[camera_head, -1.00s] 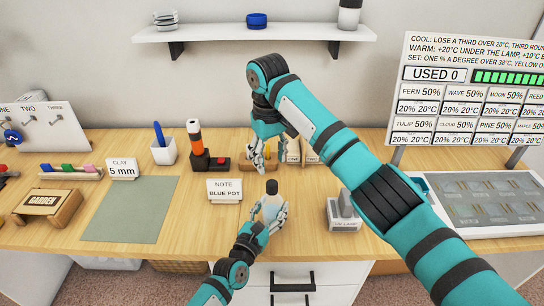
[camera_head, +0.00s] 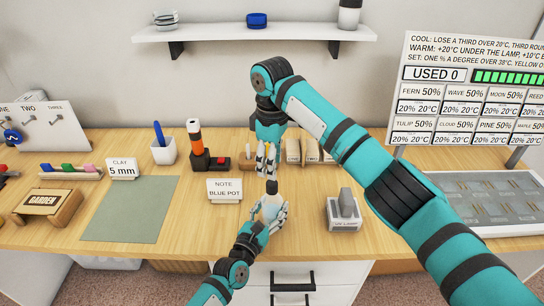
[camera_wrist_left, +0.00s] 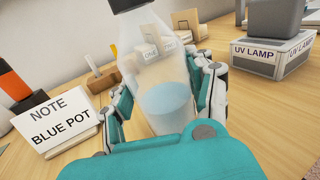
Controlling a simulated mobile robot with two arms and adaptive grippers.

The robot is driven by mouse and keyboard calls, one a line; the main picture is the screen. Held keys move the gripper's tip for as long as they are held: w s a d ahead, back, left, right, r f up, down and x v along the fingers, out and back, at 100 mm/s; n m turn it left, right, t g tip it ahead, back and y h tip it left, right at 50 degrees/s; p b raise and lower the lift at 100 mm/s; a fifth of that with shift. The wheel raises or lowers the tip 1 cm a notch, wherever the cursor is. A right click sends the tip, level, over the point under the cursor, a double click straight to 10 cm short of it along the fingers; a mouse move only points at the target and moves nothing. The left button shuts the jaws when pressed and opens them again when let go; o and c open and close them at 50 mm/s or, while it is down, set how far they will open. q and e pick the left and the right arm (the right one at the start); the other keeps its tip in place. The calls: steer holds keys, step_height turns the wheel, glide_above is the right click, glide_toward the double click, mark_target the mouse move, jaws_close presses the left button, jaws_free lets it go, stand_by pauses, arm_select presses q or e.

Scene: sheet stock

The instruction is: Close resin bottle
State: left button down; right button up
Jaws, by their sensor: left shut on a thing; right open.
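The resin bottle (camera_head: 271,206) is clear with a dark top and stands upright near the front edge of the table. My left gripper (camera_head: 268,214) is shut around its body. In the left wrist view the bottle (camera_wrist_left: 160,85) shows pale blue liquid in its lower part, and the dark top is cut off by the frame's upper edge. My right gripper (camera_head: 266,160) is open, pointing down just above and behind the bottle's dark top (camera_head: 271,187). Whether its fingertips touch the top I cannot tell.
The "NOTE BLUE POT" sign (camera_head: 225,190) stands left of the bottle. The UV lamp (camera_head: 346,211) stands to the right. Small labelled blocks (camera_head: 308,151) and an orange-and-black tool (camera_head: 196,142) stand behind. A green mat (camera_head: 130,209) lies at left.

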mark_target(272, 182)
step_height(272, 182, down, 7)
steer(key=shift+r, duration=0.2)
steer(key=shift+c, duration=0.3)
jaws_close()
steer(key=m, duration=0.5)
steer(key=shift+m, duration=0.3)
steer(key=shift+o, duration=0.9)
jaws_free()
step_height(272, 182, up, 12)
